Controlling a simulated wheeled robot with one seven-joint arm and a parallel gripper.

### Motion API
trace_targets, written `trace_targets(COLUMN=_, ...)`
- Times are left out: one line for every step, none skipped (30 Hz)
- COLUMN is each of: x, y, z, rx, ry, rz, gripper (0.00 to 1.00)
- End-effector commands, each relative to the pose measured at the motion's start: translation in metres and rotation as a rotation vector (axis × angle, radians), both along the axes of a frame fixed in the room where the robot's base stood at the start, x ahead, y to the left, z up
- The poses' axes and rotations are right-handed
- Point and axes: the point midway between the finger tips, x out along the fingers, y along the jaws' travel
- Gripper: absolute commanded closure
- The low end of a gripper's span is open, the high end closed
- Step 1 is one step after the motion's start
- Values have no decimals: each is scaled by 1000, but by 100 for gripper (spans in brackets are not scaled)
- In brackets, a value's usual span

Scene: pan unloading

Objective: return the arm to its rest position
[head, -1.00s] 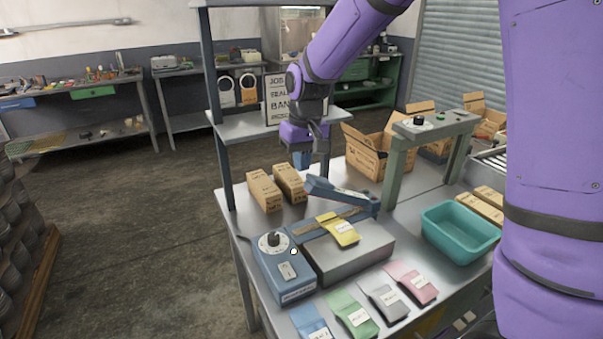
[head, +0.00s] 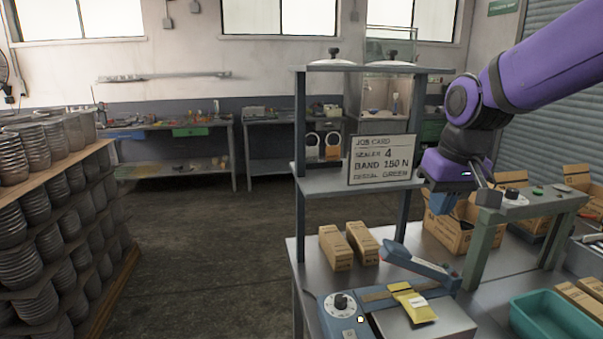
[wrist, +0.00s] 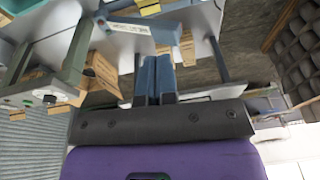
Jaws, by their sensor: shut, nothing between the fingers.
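My purple arm reaches in from the right in the head view. My gripper (head: 440,203) hangs in the air above the workbench, to the right of the job card (head: 380,160) and in front of an open cardboard box (head: 455,238). Its blue fingers point down and are shut with nothing between them. In the wrist view the two fingers (wrist: 155,75) lie side by side against each other. The blue lever of the sealer (head: 420,265) is below the gripper, apart from it. A yellow pouch (head: 413,304) lies on the sealer.
Two small brown boxes (head: 348,247) stand on the bench. The shelf posts (head: 300,205) rise to the left of my gripper. A grey-green stand (head: 475,250) and a teal bin (head: 555,322) are to the right. A rack of pans (head: 60,220) stands far left, with open floor between.

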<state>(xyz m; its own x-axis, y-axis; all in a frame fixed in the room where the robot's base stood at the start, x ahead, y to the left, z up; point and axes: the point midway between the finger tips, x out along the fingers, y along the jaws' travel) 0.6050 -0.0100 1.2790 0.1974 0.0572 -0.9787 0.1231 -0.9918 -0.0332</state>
Motion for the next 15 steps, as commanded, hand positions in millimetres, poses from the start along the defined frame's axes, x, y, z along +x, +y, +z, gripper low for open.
trace_targets(x=-14, y=-6, z=9, rx=0, ry=-24, rz=-10, gripper=100)
trace_targets(x=-22, y=-10, z=13, rx=-1, ry=-35, rz=-16, gripper=100)
trace_targets(x=-32, y=-14, z=17, rx=-2, ry=-50, rz=-23, gripper=100)
trace_targets(x=-39, y=-17, z=21, rx=-2, ry=-62, rz=-29, gripper=100)
trace_targets(x=-47, y=-21, z=24, rx=-3, ry=-73, rz=-34, gripper=100)
trace_targets(x=-57, y=-24, z=28, rx=-4, ry=-88, rz=-42, gripper=100)
trace_targets(x=-65, y=-27, z=30, rx=-4, ry=-99, rz=-47, gripper=100)
trace_targets(x=-73, y=-30, z=32, rx=-4, ry=-111, rz=-52, gripper=100)
trace_targets(x=-83, y=-34, z=35, rx=-5, ry=-125, rz=-60, gripper=100)
trace_targets(x=-91, y=-36, z=36, rx=-5, ry=-136, rz=-66, gripper=100)
trace_targets(x=-98, y=-39, z=38, rx=-6, ry=-147, rz=-72, gripper=100)
trace_targets(x=-109, y=-42, z=39, rx=-7, ry=-161, rz=-79, gripper=100)
trace_targets(x=-116, y=-44, z=40, rx=-8, ry=-172, rz=-84, gripper=100)
trace_targets(x=-123, y=-46, z=40, rx=-7, ry=-181, rz=-90, gripper=100)
trace_targets(x=-132, y=-48, z=41, rx=-9, ry=-195, rz=-96, gripper=100)
